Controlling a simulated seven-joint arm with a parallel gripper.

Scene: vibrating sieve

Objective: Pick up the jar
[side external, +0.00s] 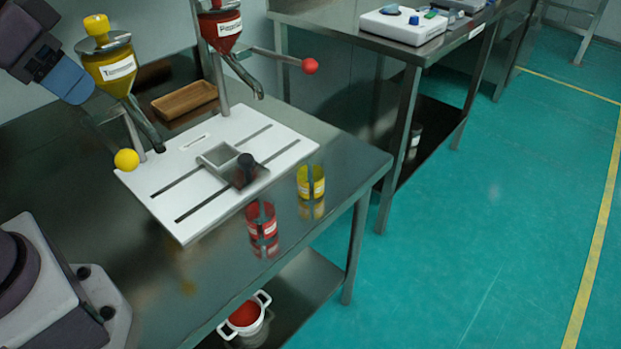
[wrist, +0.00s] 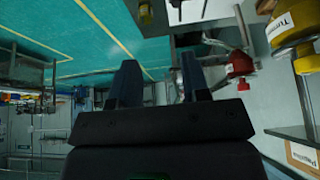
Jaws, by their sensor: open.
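Two labelled jars stand on the steel table: a red jar (side external: 261,220) near the front edge and a yellow jar (side external: 311,182) to its right and farther back. The frames do not show which one the task names. My gripper (side external: 75,88) is at the upper left of the side view, beside the yellow hopper, high above the table and far from both jars. In the wrist view my gripper (wrist: 161,80) has its two dark fingers spread, with nothing held between them. A small yellow shape at that view's top edge may be the yellow jar; I cannot tell.
A white slotted board (side external: 185,222) bears a grey sliding tray (side external: 222,158) with a black knob. A yellow hopper (side external: 115,70) and a red hopper (side external: 222,32) stand behind it, with ball-ended levers. A wooden tray (side external: 185,101) lies behind. A white pot (side external: 245,318) is on the lower shelf.

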